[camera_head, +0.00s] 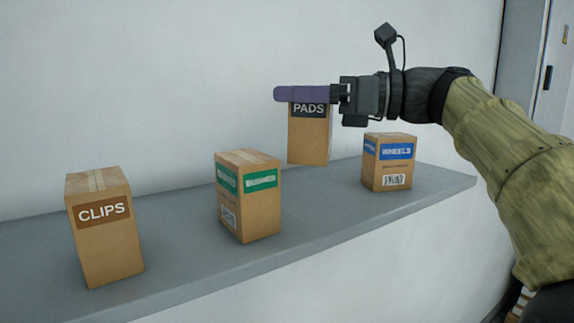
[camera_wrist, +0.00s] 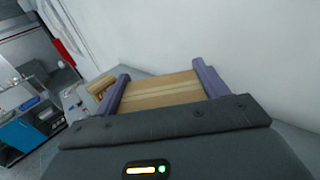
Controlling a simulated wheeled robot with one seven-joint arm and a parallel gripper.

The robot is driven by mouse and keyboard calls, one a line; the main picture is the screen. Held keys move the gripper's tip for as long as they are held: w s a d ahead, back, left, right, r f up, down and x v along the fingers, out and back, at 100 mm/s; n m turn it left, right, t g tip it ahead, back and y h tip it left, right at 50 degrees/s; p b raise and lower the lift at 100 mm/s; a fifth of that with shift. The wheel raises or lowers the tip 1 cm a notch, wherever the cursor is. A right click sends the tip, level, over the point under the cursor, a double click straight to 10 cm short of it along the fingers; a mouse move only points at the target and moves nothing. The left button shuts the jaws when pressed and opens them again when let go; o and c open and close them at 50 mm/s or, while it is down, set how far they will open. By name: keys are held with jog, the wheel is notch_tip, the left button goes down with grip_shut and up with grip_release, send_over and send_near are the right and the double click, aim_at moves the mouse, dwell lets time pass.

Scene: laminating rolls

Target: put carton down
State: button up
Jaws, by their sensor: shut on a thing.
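My gripper (camera_head: 290,94) is shut on the brown PADS carton (camera_head: 308,142), gripping it near its top. In the wrist view the taped top of the PADS carton (camera_wrist: 160,92) lies between the two purple fingers. The carton looks upright at the back of the grey shelf (camera_head: 330,215), near the wall. Its base is close to the shelf's back edge; I cannot tell whether it touches the shelf or hangs just above it.
A CLIPS carton (camera_head: 105,228) stands at the left, a green-labelled carton (camera_head: 249,196) in the middle, and a blue-labelled WHEELS carton (camera_head: 389,162) at the right. The pale wall (camera_head: 150,80) rises behind. Bare shelf lies between the cartons.

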aim_at(302, 147)
jog(key=f, duration=0.3)
jog(key=shift+s+f, duration=0.15)
jog(key=shift+s, duration=0.1)
jog(key=shift+w+f, duration=0.15)
jog(key=shift+f, duration=0.15)
jog(key=shift+f+p, duration=0.45)
jog(key=shift+f, duration=1.4)
jog(key=shift+f, duration=0.15)
jog(key=o, duration=1.2)
